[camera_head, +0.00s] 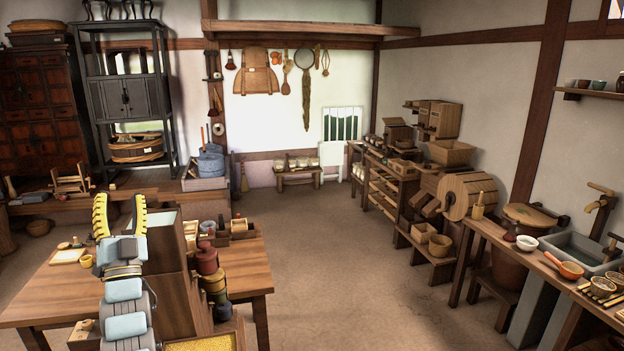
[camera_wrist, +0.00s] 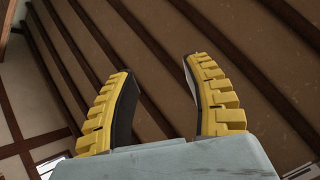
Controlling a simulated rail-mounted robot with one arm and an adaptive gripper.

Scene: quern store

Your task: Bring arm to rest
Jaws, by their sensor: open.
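My gripper (camera_head: 120,216) shows at the left of the head view, raised above the wooden table (camera_head: 245,268) with its fingers pointing up. Its two yellow-and-black fingers stand apart with nothing between them. In the wrist view the fingers (camera_wrist: 158,95) are spread wide and empty, against the brown beamed ceiling (camera_wrist: 215,35). My arm links stand upright below the gripper and hide part of the table.
The floor (camera_head: 340,270) between table and counter is clear.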

